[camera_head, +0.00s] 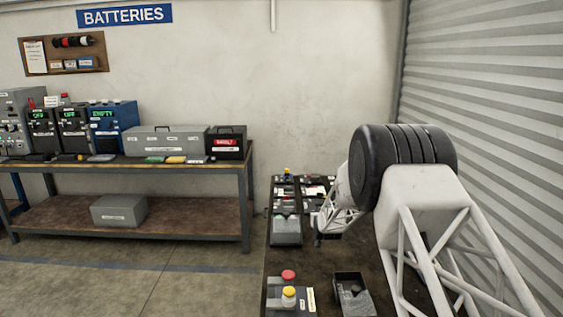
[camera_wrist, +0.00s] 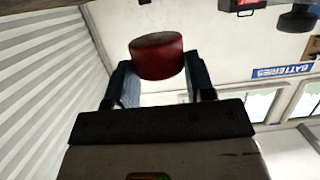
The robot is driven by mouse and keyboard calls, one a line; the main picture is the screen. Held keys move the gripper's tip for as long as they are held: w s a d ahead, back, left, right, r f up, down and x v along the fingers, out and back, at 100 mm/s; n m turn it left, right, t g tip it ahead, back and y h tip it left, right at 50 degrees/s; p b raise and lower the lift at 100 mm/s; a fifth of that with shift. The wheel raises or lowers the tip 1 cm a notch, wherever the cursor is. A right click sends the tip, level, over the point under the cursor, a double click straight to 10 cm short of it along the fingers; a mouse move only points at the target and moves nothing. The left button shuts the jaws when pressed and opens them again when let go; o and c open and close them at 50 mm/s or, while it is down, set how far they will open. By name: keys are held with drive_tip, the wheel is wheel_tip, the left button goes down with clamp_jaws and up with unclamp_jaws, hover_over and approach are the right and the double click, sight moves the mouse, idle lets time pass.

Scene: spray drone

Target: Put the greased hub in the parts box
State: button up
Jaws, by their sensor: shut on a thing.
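My gripper (camera_wrist: 158,78) is shut on a dark red round piece (camera_wrist: 157,54), which stands out between its two dark fingers in the wrist view. I cannot tell from its look whether this is the greased hub. In the head view my gripper is at the far part of the dark bench, mostly hidden by my own arm. A small open black box (camera_head: 341,302) is on the near part of the bench, with something dark inside. I cannot read a label that marks the parts box.
Left of the black box is a block with a red knob (camera_head: 288,274) and a yellow knob (camera_head: 289,292). Trays with grey bins (camera_head: 286,232) stand farther back. A shelf bench (camera_head: 200,166) with battery equipment is at left; a ribbed shutter (camera_head: 500,100) is at right.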

drive_tip(key=shift+w+d+f, duration=0.45)
drive_tip(key=shift+w+f, duration=0.1)
drive_tip(key=shift+w, duration=0.2)
drive_tip(key=shift+w+d+f, duration=0.45)
drive_tip(key=shift+w+f, duration=0.1)
drive_tip(key=shift+w, duration=0.15)
drive_tip(key=shift+s, duration=0.1)
drive_tip(key=shift+s+a+r, duration=0.2)
drive_tip(key=shift+s+r, duration=0.05)
drive_tip(key=shift+s, duration=0.15)
drive_tip(key=s+a+r+n+y, duration=0.1)
drive_tip(key=s+a+r, duration=0.15)
drive_tip(key=s, duration=1.35)
drive_tip(key=s+a+r+n+y, duration=0.15)
drive_tip(key=s+a, duration=0.25)
drive_tip(key=s, duration=1.2)
drive_tip(key=s+a+r+y, duration=0.15)
drive_tip(key=s+a, duration=0.25)
drive_tip(key=s, duration=1.2)
drive_tip(key=s+f+n, duration=0.1)
drive_tip(key=s+f, duration=0.1)
drive_tip(key=s, duration=0.9)
drive_tip(key=s+f+n+g+y, duration=0.1)
drive_tip(key=s+f, duration=0.2)
drive_tip(key=s, duration=0.8)
drive_tip(key=shift+s+f+y, duration=0.2)
drive_tip(key=shift+s+y, duration=0.1)
drive_tip(key=shift+w, duration=0.15)
